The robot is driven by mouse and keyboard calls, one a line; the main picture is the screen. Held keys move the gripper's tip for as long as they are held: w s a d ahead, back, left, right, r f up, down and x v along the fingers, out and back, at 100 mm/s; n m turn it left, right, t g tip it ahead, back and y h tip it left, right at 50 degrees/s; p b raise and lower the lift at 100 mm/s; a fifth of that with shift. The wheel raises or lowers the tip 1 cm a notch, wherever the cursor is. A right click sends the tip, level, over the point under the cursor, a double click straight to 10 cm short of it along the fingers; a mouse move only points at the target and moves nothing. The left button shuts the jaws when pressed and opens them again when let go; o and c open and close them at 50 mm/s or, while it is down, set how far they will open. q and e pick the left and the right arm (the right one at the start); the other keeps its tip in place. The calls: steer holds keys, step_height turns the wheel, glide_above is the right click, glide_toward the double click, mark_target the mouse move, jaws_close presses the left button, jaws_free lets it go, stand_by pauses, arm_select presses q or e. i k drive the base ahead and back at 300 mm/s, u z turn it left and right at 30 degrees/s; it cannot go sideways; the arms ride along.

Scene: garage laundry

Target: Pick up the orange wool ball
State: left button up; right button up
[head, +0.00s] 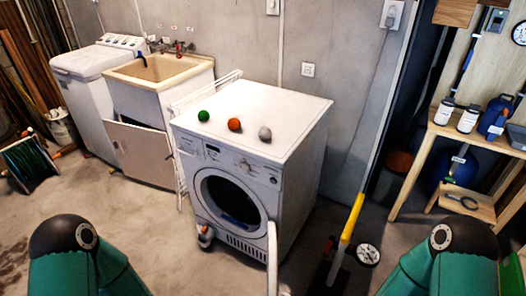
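An orange wool ball (234,124) sits on the white top of the front-loading washing machine (285,118), near its front edge. A green ball (203,116) lies to its left and a grey ball (265,133) to its right, each apart from it. Only green and black links of my two arms show, at the bottom left and bottom right. Neither gripper can be seen, so nothing of mine is seen touching the balls.
A utility sink (158,70) and a top-loading washer (85,62) stand at the left. A yellow-handled thing (352,215) and a round gauge (368,254) are right of the machine. A wooden shelf (455,133) holds jars. The machine's rear top is clear.

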mark_target(233, 124)
steer(key=u, duration=0.45)
steer(key=k, duration=1.15)
steer(key=u, duration=0.8)
steer(key=i, duration=2.8)
steer(key=z, duration=1.4)
steer(key=i, duration=1.1)
steer(key=z, duration=0.4)
